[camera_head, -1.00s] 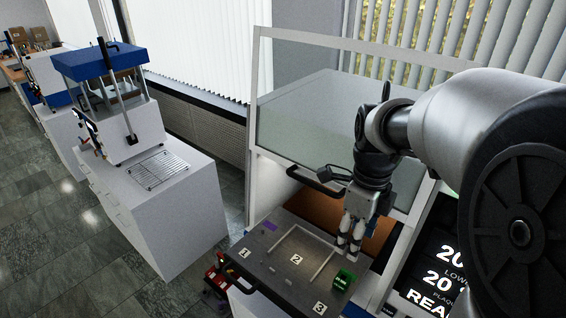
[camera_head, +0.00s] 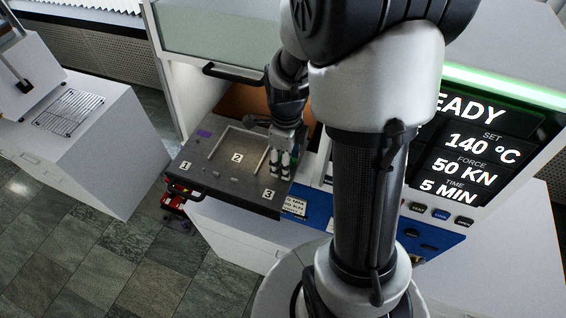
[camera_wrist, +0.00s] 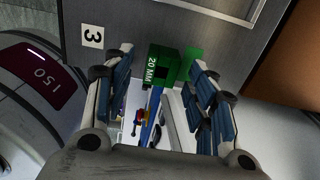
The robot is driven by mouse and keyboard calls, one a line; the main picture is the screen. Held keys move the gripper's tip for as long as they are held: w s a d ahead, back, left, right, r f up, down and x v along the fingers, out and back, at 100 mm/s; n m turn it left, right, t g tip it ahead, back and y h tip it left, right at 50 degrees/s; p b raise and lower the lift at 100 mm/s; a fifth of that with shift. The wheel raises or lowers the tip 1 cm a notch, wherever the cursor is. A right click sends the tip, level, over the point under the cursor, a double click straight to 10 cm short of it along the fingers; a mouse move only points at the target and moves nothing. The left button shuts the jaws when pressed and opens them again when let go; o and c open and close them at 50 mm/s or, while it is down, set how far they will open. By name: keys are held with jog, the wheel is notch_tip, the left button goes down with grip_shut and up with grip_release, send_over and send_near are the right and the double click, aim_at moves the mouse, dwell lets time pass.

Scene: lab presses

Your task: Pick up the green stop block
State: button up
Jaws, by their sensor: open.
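The green stop block (camera_wrist: 163,65), marked "20 MM", sits near the edge of the dark tray (camera_wrist: 125,18) in the wrist view. A flat green patch (camera_wrist: 194,62) lies beside it on the tray. My gripper (camera_wrist: 163,70) is open, with one finger on each side of the block in the picture; I cannot tell if either touches it. In the head view my gripper (camera_head: 280,165) points down over the right part of the tray (camera_head: 210,185), near the label 3. The block is hidden there behind my fingers.
A raised frame (camera_head: 236,130) lies on the tray around the label 2. The press's hood with a handle (camera_head: 232,72) stands behind it. The press display (camera_head: 475,140) reads READY. A white cabinet with a wire rack (camera_head: 68,107) stands to the left, with floor between.

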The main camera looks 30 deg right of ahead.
jog(key=shift+w+f, duration=0.1)
jog(key=shift+f, duration=0.65)
jog(key=shift+c, duration=0.4)
jog(key=c, duration=1.1)
